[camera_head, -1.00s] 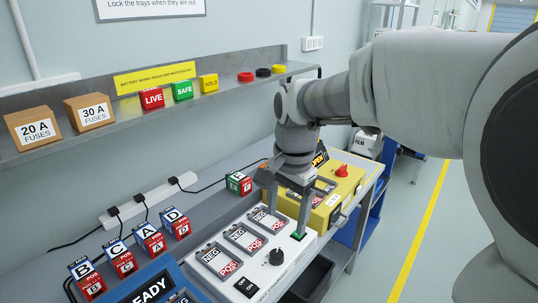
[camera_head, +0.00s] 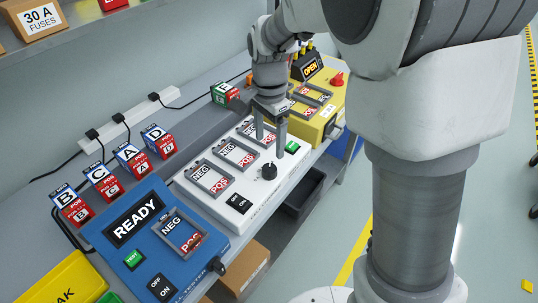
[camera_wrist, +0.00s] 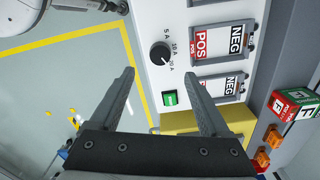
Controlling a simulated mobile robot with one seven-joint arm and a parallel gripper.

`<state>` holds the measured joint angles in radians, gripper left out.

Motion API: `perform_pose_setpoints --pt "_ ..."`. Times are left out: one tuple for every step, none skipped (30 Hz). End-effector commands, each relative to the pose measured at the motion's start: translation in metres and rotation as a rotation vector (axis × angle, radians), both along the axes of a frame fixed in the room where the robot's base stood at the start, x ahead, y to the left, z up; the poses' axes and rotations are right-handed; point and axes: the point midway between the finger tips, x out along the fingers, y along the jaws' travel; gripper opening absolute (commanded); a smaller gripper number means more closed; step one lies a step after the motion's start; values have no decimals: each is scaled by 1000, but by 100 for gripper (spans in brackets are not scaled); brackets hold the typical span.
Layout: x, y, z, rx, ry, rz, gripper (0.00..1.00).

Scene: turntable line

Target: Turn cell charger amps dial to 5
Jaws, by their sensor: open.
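The white cell charger (camera_head: 222,206) stands on the bench with a round black dial (camera_head: 269,172) near its front edge. In the wrist view the dial (camera_wrist: 160,54) has 5 A, 10 A and 20 A printed around its right side; its pointer is too small to read surely. My gripper (camera_head: 270,138) is open and empty above the charger's far end, apart from the dial. In the wrist view the dial lies just beyond the gap between my fingertips (camera_wrist: 159,73).
A green button (camera_wrist: 169,98) sits close to the dial. The charger has NEG/POS bays (camera_head: 212,178) and an OFF/ON switch (camera_head: 238,203). A yellow unit (camera_head: 322,122) stands beyond and a blue READY tester (camera_head: 150,255) nearer. Labelled cells (camera_head: 128,160) line the back.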

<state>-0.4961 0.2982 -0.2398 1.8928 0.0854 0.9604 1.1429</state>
Motion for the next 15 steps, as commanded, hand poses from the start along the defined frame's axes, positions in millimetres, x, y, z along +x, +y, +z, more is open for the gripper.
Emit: perform_pose_setpoints --pt "-1 0 -15 -2 5 0 80" --pt "-1 0 -22 -2 5 0 80" --pt "-1 0 -30 -2 5 0 80" --pt "-1 0 -37 -2 4 0 80" --pt "-1 0 -43 -2 5 0 80" --pt "-1 0 -51 -2 4 0 80" --pt "-1 0 -56 -1 4 1 80" --pt "-1 0 -61 -1 3 1 80" --pt "-1 0 -67 -2 4 1 80" --pt "-1 0 -71 -1 3 1 80" --pt "0 0 -75 -1 2 1 80" --pt "0 0 -79 -1 2 1 80" --pt "-1 0 -82 0 2 1 80" --pt "-1 0 -84 0 2 1 80" --pt "0 0 -87 -1 1 1 80"
